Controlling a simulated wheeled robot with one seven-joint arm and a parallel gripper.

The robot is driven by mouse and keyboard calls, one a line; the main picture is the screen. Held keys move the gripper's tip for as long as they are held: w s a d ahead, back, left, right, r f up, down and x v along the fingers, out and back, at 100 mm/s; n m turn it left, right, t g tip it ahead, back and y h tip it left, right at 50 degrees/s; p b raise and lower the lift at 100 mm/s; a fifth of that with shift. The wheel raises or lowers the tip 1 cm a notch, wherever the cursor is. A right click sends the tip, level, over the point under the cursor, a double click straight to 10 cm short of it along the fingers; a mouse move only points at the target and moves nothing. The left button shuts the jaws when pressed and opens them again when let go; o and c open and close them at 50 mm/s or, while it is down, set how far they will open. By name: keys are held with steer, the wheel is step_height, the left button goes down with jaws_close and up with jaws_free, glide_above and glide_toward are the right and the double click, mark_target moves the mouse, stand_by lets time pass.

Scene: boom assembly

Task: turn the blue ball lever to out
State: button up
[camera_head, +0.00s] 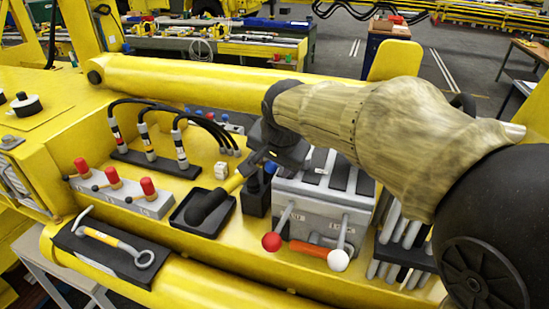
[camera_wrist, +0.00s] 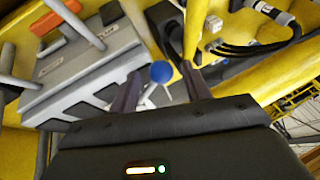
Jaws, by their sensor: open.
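The blue ball (camera_wrist: 161,71) shows in the wrist view between the two fingers of my gripper (camera_wrist: 158,85). The fingers are apart, one on each side of the ball, with gaps visible. Pale metal rods show just below the ball; I cannot tell which is its lever. The grey lever block (camera_wrist: 85,68) lies to the left of the ball. In the head view my gripper (camera_head: 268,158) points down at the left end of the lever block (camera_head: 310,205). A bit of blue shows just under it, largely hidden by the gripper.
A red ball lever (camera_head: 271,242) and a white ball lever (camera_head: 338,260) stand at the block's front. A black tray (camera_head: 228,221) with a black and yellow tool lies left.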

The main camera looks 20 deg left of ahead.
steer(key=shift+s+a, duration=0.15)
steer(key=shift+c, duration=1.1)
jaws_close()
steer(key=shift+r, duration=0.15)
